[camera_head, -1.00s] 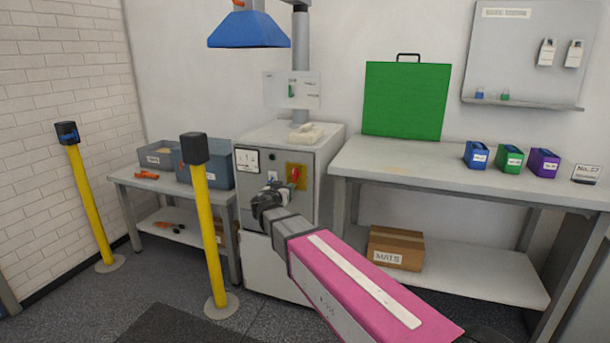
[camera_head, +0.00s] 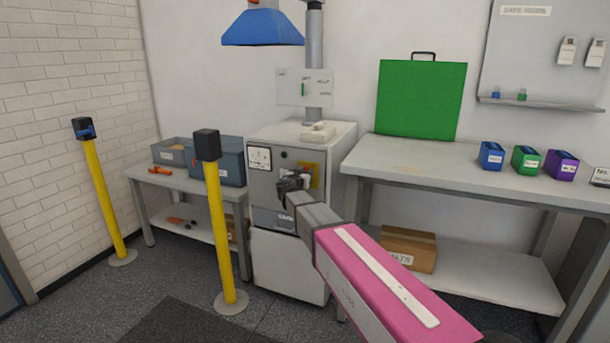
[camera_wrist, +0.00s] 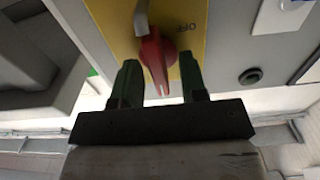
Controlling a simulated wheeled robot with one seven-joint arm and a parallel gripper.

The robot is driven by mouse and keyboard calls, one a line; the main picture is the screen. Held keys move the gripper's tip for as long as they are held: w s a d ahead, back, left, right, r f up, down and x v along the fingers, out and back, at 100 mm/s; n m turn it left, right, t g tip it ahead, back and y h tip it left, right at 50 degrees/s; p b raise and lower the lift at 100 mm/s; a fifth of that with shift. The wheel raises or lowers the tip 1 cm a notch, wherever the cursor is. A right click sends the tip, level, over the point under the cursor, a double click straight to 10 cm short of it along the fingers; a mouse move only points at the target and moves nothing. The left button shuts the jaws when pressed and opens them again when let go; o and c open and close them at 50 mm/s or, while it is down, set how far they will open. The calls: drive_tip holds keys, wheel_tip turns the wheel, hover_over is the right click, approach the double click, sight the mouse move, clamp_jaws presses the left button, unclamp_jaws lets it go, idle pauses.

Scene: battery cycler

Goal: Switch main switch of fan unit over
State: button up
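The fan unit is a grey cabinet (camera_head: 258,190) with a duct rising behind it. On its front is a yellow plate (camera_head: 316,172), which shows close up in the wrist view (camera_wrist: 195,45). On this plate sits a red rotary switch handle (camera_wrist: 156,58), with upside-down "OFF" lettering beside it. My gripper (camera_head: 284,186) is at the cabinet front and hides the handle in the head view. In the wrist view my gripper (camera_wrist: 160,82) is open, one green finger on each side of the handle. Gaps show between handle and fingers.
A light grey curved part (camera_wrist: 141,18) lies beside the handle. A white socket plate (camera_head: 258,158) is left of the yellow plate. A yellow post (camera_head: 220,235) stands in front to the left. A workbench (camera_head: 430,165) stands right of the cabinet.

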clamp_jaws()
drive_tip(key=shift+n, duration=0.3)
drive_tip(key=n, duration=0.3)
drive_tip(key=shift+a+n, duration=0.1)
drive_tip(key=shift+n, duration=0.3)
drive_tip(key=n, duration=0.4)
drive_tip(key=shift+w+a+f, duration=0.1)
drive_tip(key=shift+f, duration=0.05)
drive_tip(key=n, duration=0.5)
drive_tip(key=shift+f, duration=0.1)
drive_tip(key=shift+a+f+n, duration=0.1)
drive_tip(key=shift+f+n, duration=0.05)
drive_tip(key=shift+n, duration=2.15)
